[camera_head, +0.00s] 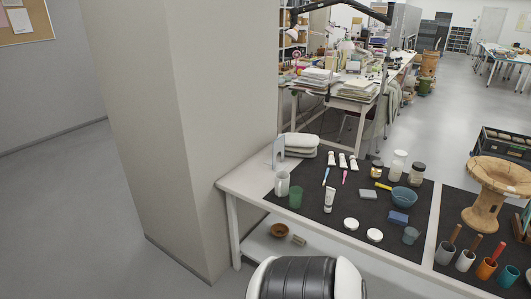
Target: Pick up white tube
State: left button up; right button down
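A larger white tube (329,197) is near the middle of the black mat (312,218) on the white table. Three smaller white tubes, a left one (331,158), a middle one (342,160) and a right one (353,163), are in a row at the mat's back edge. I cannot tell which white tube the task means. Neither of my grippers is in view.
A white mug (282,184) and green cup (296,196) stand left of the larger tube. Two white round lids, a teal bowl (402,198) and a blue block (398,217) lie to its right. A beige pillar (190,130) rises beside the table's left end.

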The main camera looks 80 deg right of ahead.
aim_at(330, 191)
jog(key=z, duration=2.95)
